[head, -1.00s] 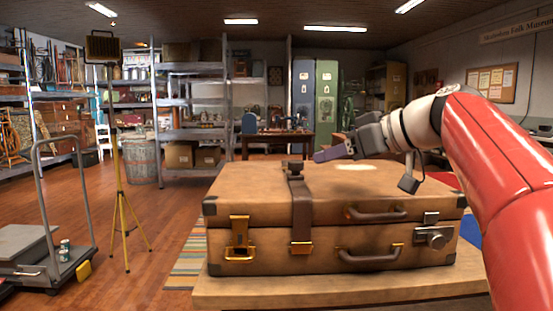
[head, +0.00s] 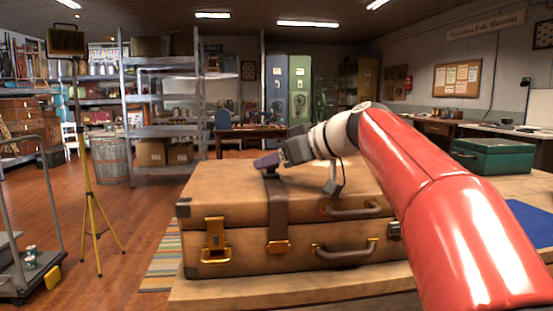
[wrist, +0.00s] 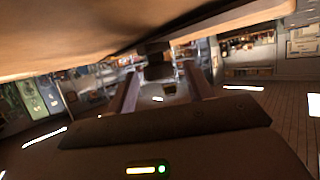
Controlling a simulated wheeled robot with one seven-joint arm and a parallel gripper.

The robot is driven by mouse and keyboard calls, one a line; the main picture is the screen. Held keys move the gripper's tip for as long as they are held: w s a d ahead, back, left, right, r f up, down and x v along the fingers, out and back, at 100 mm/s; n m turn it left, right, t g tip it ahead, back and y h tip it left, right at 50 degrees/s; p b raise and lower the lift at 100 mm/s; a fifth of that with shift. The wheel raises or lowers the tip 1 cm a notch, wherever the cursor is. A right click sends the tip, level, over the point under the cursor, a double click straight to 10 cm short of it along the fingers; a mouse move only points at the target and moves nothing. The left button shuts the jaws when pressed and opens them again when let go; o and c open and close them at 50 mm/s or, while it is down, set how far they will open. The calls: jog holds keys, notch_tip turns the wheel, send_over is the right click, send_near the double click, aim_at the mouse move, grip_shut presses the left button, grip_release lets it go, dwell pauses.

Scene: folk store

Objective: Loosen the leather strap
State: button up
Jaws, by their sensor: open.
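A tan leather suitcase (head: 330,240) lies flat and closed on a wooden table. The brown leather strap (head: 278,215) runs over its lid and down the front to a brass buckle (head: 279,247). My gripper (head: 262,162) is low over the lid at the strap's top end, its purple fingers partly covering that spot. In the wrist view, my gripper (wrist: 162,90) has its two fingers apart, with a dark block (wrist: 154,62) on the strap in line with the gap. Whether the fingers touch it, I cannot tell. The lid (wrist: 80,35) fills the upper left there.
A brass latch (head: 214,240) is on the suitcase's left front, and a handle (head: 347,248) is on its front. A green case (head: 493,157) stands at right. A yellow tripod lamp (head: 88,190) and a cart (head: 35,265) are on the floor at left.

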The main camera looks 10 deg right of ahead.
aim_at(279, 188)
grip_shut()
jog(key=shift+s+f+b, duration=0.1)
jog(key=shift+s+b, duration=0.2)
jog(key=shift+b, duration=0.1)
jog(key=s+b, duration=0.2)
jog(key=s, duration=0.1)
jog(key=shift+s, duration=0.1)
grip_release()
jog(key=shift+s, duration=0.1)
